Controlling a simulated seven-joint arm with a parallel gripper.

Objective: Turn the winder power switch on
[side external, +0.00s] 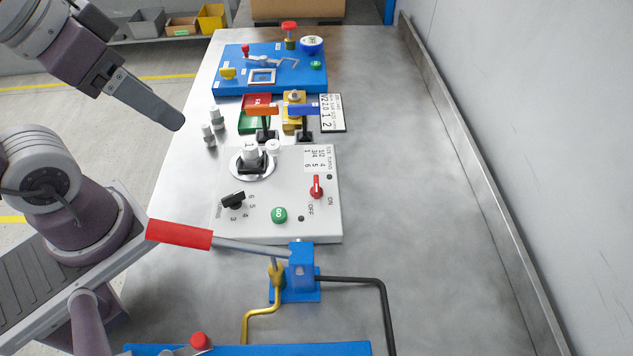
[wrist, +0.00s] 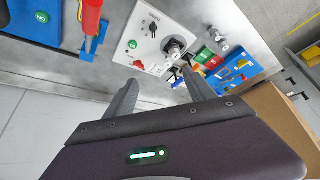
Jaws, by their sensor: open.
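The winder panel (side external: 290,232) is a light grey box on the metal bench. Its red power switch (side external: 316,186) sits at the panel's right side, with ON and OFF marks just below it in the picture. I cannot tell for sure which mark it is set to. In the wrist view the switch (wrist: 138,64) shows small at the panel's edge. My gripper (side external: 176,122) is open and empty, in the air left of the panel and well apart from the switch. In the wrist view its two fingers (wrist: 160,82) are spread apart.
The panel also has a spindle (side external: 252,163), a black knob (side external: 233,200) and a green button (side external: 279,215). A blue pump with a red-handled lever (side external: 180,234) stands in front. A blue board (side external: 240,82) lies behind. The bench's right side is bare beside the wall.

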